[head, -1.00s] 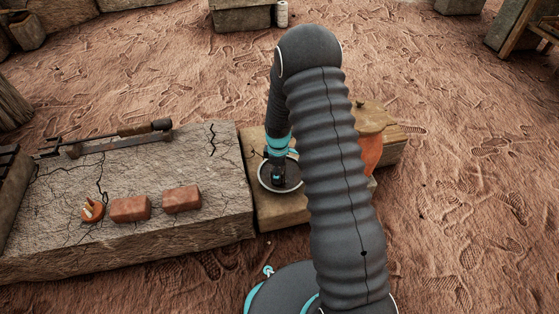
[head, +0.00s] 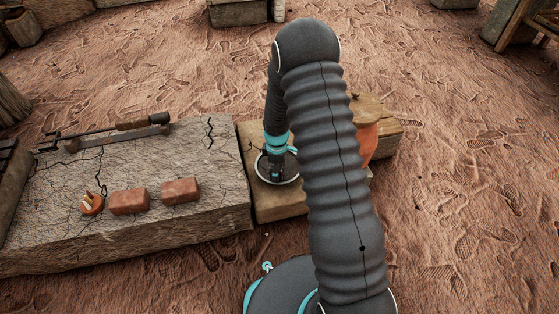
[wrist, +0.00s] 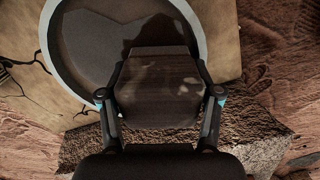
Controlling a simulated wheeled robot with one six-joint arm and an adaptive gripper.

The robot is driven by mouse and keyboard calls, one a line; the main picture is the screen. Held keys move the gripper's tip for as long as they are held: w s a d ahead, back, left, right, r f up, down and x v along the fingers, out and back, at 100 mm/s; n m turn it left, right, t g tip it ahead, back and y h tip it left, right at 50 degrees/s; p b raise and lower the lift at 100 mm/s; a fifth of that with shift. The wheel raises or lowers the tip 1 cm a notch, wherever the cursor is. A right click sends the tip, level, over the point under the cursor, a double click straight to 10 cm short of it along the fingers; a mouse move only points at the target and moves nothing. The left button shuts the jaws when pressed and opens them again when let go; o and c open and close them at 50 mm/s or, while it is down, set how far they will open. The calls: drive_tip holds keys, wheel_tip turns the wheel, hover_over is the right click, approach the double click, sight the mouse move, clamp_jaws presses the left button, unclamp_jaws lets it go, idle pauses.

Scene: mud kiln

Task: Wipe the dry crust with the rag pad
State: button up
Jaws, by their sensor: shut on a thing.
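My gripper (wrist: 161,95) is shut on a dark brown, block-like rag pad (wrist: 158,82), held between its two fingers. In the wrist view the pad is over the near edge of a round dish with a pale grey rim (wrist: 47,45) and a dark floor (wrist: 92,30). I cannot tell whether the pad touches the dish. The head view shows the dish rim (head: 259,174) on the wooden block, with my gripper (head: 277,174) over it. No crust can be clearly told apart from shadow on the dish floor.
A cracked stone slab (head: 120,232) lies to the left. On it are two red bricks (head: 129,202) (head: 180,190), a small orange pot (head: 91,204) and a long metal tool (head: 117,131). An orange jar (head: 368,143) stands right of the dish, partly behind my arm.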

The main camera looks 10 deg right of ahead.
drive_tip(key=shift+s, duration=0.4)
drive_tip(key=r+p, duration=0.1)
drive_tip(key=r, duration=0.2)
drive_tip(key=shift+s+r, duration=0.2)
drive_tip(key=shift+r+p, duration=1.7)
drive_tip(key=shift+r, duration=0.8)
drive_tip(key=shift+f, duration=0.15)
